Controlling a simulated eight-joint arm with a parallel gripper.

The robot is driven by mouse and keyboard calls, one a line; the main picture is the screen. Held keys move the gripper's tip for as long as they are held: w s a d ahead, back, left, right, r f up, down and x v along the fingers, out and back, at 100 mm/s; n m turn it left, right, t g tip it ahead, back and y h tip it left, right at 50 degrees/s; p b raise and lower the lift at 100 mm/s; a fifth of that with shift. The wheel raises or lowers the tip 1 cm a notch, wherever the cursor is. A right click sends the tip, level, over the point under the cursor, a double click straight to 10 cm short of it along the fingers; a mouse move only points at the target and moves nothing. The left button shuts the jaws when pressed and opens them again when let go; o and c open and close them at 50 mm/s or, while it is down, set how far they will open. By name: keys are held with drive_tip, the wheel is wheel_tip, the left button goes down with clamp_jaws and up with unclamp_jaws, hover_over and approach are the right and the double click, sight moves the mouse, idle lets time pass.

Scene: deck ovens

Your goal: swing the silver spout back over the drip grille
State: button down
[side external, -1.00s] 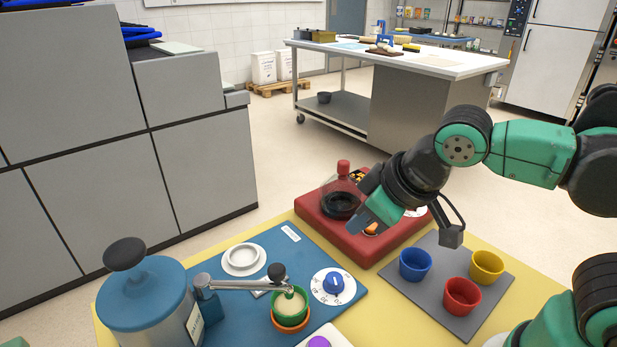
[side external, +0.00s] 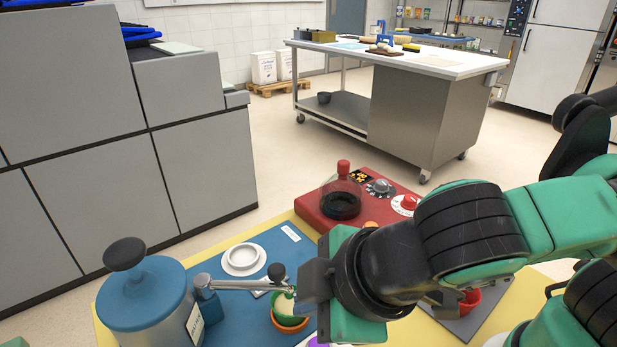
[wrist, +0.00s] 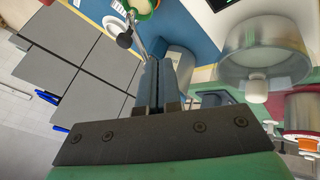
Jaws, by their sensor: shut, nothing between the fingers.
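The silver spout (side external: 240,285) reaches right from the blue post beside the blue tank (side external: 145,300). Its outer end, with a black knob (side external: 277,272), is over the green cup (side external: 281,306), which sits in an orange saucer. In the wrist view the shut fingers (wrist: 166,82) point toward the spout (wrist: 138,40) and knob (wrist: 125,40).
A white ring-shaped dish (side external: 243,258) sits on the blue board behind the spout. A red unit (side external: 375,190) with a glass flask (side external: 341,198) and dials stands behind my arm. My arm hides most of the grey tray with the cups and the blue dial.

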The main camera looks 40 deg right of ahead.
drive_tip(key=x, duration=0.5)
drive_tip(key=shift+w+f, duration=0.25)
drive_tip(key=shift+w+d+f, duration=0.1)
drive_tip(key=shift+w+d, duration=0.35)
drive_tip(key=shift+w, duration=0.35)
drive_tip(key=shift+w+d+f, duration=0.1)
drive_tip(key=shift+w+d, duration=0.4)
drive_tip(key=shift+w, duration=0.35)
drive_tip(key=shift+w+d+n+y, duration=0.9)
drive_tip(key=shift+w+d+n, duration=0.4)
drive_tip(key=shift+n, duration=0.2)
drive_tip(key=shift+w+d, duration=0.3)
drive_tip(key=shift+w, duration=0.3)
drive_tip(key=shift+w+d, duration=0.25)
drive_tip(key=shift+w, duration=0.4)
drive_tip(key=shift+w+d, duration=0.3)
drive_tip(key=shift+w, duration=0.3)
